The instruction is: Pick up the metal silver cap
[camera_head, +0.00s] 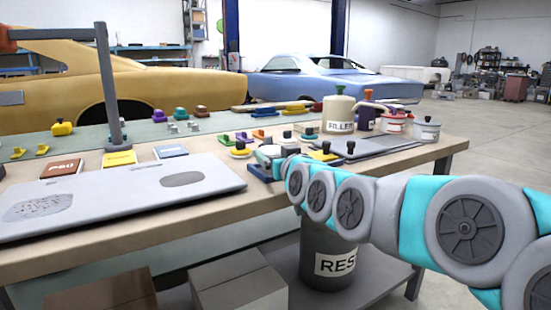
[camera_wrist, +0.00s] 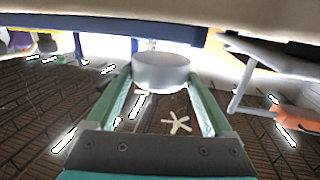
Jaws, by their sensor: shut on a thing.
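The metal silver cap (camera_wrist: 161,72) is a short, round, pale grey cylinder. In the wrist view it sits between the tips of the two green fingers of my gripper (camera_wrist: 160,80), which is shut on it. In the head view my arm reaches in from the right over the workbench, and my gripper (camera_head: 268,155) is at the bench's front part, among small coloured parts. I cannot make out the cap in the head view; the gripper and the clutter hide it or it is too small.
The workbench (camera_head: 130,225) holds a grey panel (camera_head: 100,198) at left, labelled blocks, and coloured knobbed parts. A filler jar (camera_head: 338,112) and small pots (camera_head: 426,130) stand at the back right. A dark bin (camera_head: 328,245) is below the bench. Two cars stand behind.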

